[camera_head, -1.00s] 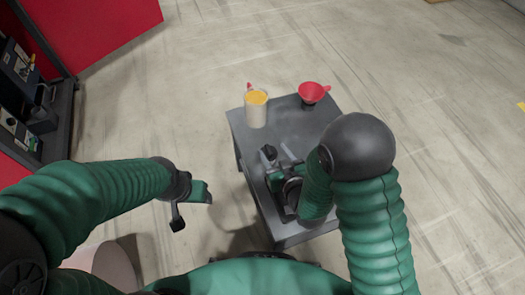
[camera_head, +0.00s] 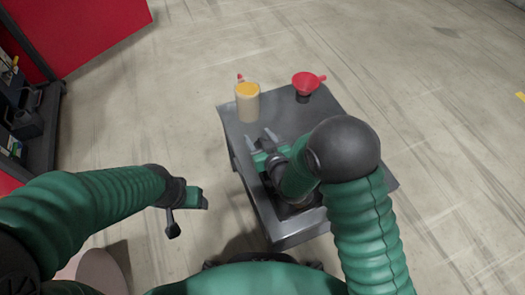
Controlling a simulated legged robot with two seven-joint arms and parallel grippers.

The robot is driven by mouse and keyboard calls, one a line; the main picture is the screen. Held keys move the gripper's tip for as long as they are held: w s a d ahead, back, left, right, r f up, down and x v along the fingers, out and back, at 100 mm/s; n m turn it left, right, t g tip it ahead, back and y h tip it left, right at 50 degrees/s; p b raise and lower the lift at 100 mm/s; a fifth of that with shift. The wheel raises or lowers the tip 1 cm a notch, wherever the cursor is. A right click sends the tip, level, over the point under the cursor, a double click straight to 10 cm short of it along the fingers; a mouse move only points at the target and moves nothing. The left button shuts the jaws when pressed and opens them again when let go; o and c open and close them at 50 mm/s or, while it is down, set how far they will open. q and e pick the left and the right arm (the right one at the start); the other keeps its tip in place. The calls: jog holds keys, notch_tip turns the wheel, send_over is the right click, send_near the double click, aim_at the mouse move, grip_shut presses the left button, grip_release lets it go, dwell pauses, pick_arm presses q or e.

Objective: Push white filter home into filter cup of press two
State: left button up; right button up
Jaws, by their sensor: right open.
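My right gripper (camera_head: 261,138) is over the left part of the small grey table (camera_head: 325,115). Its two grey fingers are apart, with nothing seen between them. The tips point toward a beige cylinder with a yellow top (camera_head: 247,104), apart from it. I cannot make out a white filter, a filter cup or press two; my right arm hides part of the table. My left gripper (camera_head: 188,213) is off the table to the left, over the floor; its finger opening is unclear.
A red funnel-shaped piece with a handle (camera_head: 305,81) sits over a dark base at the table's far edge. A small red tip (camera_head: 240,77) shows behind the cylinder. The table's far right part is clear. A dark shelf rack (camera_head: 33,125) stands at far left.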

jog(key=shift+c, duration=0.4)
jog(key=shift+s, duration=0.1)
jog(key=c, duration=0.9)
grip_shut()
jog(key=shift+f, duration=0.1)
